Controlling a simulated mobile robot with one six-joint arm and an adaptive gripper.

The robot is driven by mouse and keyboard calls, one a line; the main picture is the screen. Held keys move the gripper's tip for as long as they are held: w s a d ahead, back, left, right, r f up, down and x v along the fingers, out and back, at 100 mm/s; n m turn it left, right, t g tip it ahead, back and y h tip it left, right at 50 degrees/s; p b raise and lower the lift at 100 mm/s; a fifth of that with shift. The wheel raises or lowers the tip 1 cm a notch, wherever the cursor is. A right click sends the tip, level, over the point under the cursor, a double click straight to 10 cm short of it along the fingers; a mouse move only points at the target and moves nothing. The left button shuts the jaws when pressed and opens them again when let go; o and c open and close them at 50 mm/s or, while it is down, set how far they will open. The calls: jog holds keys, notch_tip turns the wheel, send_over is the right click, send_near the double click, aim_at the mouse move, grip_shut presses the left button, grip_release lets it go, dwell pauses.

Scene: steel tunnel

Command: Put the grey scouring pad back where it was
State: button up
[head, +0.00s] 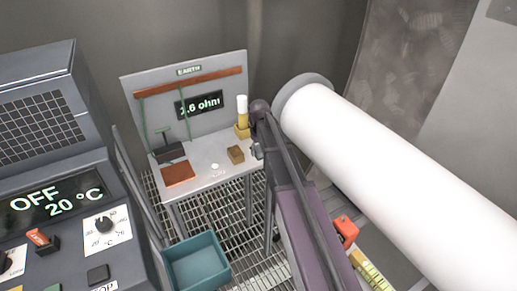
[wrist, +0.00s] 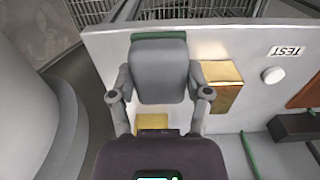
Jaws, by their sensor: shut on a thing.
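In the wrist view my gripper (wrist: 160,82) is shut on a grey block with rounded corners, which I take to be the grey scouring pad (wrist: 158,68). A dark green strip (wrist: 158,36) shows along its far edge; I cannot tell whether it is part of the pad. The pad is over the end of the pale bench, beside a brass-coloured block (wrist: 218,88). I cannot tell whether it touches the bench. In the head view my gripper (head: 257,150) is at the bench's right end, mostly hidden behind my arm, and the pad cannot be made out.
The bench (head: 205,175) has a back panel marked EARTH. A yellow block (head: 242,132) with a white-topped post, the brass block (head: 236,154), a white button (head: 214,166) and a copper plate (head: 178,174) are on it. A teal bin (head: 197,238) is below. A large white pipe (head: 400,170) runs at right.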

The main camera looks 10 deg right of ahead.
aim_at(259, 147)
jog(key=w, duration=0.3)
jog(key=w+d, duration=0.1)
jog(key=w, duration=0.1)
jog(key=shift+f, duration=0.25)
jog(key=shift+w, duration=0.55)
jog(key=shift+w+d+f+b, duration=0.1)
jog(key=shift+w+f+b, duration=0.05)
jog(key=shift+f+b, duration=1.65)
jog(key=shift+b, duration=0.2)
jog(key=shift+f, duration=0.15)
jog(key=o, duration=1)
